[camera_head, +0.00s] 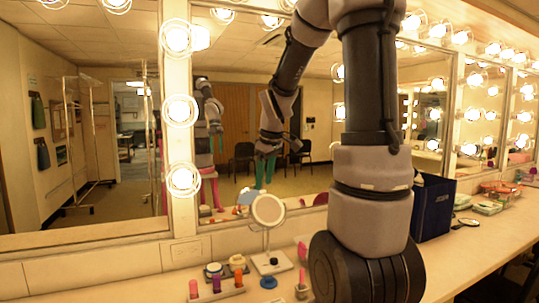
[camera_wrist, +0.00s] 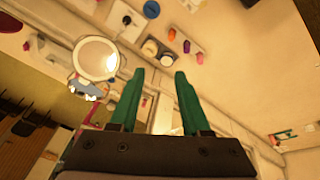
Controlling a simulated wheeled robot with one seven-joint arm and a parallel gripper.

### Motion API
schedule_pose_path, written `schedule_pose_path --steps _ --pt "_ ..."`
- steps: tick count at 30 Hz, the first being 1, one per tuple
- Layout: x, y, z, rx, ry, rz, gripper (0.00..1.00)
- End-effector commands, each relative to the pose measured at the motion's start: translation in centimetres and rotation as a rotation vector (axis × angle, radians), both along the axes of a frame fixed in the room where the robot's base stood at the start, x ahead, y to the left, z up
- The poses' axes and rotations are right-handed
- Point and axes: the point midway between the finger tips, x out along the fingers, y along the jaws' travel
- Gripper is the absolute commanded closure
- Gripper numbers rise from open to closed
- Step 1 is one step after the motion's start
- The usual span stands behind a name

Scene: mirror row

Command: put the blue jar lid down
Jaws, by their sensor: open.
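The blue jar lid (camera_head: 268,282) lies flat on the counter in the head view, in front of the round mirror's base and to the right of the small bottles. A small round disc near the top of the wrist view appears to be the same lid (camera_wrist: 151,9). My gripper (camera_wrist: 158,74) has two green fingers, held apart with nothing between them. The lid is beyond the fingertips and apart from them.
A round stand mirror (camera_head: 267,210) is behind the lid. Two jars (camera_head: 237,263) and a rack of pink and orange bottles (camera_head: 216,285) are to the left. A dark blue box (camera_head: 433,208) stands at right. The counter's front right is mostly clear.

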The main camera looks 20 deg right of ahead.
Motion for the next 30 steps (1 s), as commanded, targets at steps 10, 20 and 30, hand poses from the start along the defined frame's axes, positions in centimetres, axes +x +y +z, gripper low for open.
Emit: schedule_pose_path --steps 10,20,30 --pt "-12.3 4.6 9.1 0.322 -0.172 -0.56 0.53" --pt "-18.0 6.1 10.5 0.536 -0.195 -0.798 0.53" --pt "-18.0 6.1 10.5 0.542 -0.194 -0.807 0.53"
